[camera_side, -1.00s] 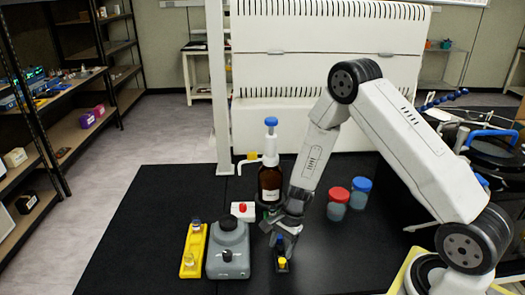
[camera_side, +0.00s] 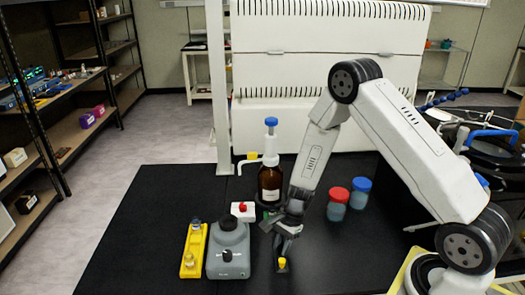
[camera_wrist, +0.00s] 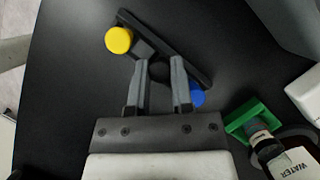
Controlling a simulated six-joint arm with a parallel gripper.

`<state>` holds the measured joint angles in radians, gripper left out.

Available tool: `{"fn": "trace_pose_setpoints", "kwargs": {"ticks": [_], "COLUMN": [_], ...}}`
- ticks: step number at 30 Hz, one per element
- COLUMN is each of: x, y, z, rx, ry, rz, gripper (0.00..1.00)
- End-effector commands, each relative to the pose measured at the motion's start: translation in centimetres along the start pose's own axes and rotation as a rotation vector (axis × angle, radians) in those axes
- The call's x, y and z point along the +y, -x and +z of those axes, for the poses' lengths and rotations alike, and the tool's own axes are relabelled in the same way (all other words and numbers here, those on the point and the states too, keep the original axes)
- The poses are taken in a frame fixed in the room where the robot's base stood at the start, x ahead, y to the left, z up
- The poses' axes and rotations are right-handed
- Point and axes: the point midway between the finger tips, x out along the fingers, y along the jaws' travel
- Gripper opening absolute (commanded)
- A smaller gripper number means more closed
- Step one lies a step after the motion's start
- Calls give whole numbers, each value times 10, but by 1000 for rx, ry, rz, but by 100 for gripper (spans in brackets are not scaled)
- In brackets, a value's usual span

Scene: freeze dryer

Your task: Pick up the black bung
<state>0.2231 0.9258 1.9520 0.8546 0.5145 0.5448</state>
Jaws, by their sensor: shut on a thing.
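The black bung (camera_wrist: 158,71) is between the fingertips of my gripper (camera_wrist: 160,66) in the wrist view. It is dark against a dark rack, so its outline is hard to make out. My gripper is shut on it, low over the small black rack (camera_wrist: 190,62). A yellow bung (camera_wrist: 118,40) sits at one end of the rack and a blue bung (camera_wrist: 197,96) at the other, partly hidden by a finger. In the side view my gripper (camera_side: 282,247) is just behind the yellow bung (camera_side: 282,262), and the black bung cannot be made out.
A brown bottle (camera_side: 269,183) with a blue top stands behind my gripper. A grey device (camera_side: 228,252) and a yellow rack (camera_side: 194,252) are to the left. Red-lidded (camera_side: 338,205) and blue-lidded (camera_side: 361,194) jars stand right. The black bench front right is clear.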

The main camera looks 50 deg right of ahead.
Motion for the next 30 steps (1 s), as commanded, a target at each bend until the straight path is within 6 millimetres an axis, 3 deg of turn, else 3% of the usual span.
{"fn": "trace_pose_setpoints", "kwargs": {"ticks": [8,15,30], "x": [0,-1,48], "y": [8,29,81], "z": [4,12,35], "rx": [-1,-2,-1], "ry": [1,2,1], "rz": [-1,-3,-4], "gripper": [0,0,0]}}
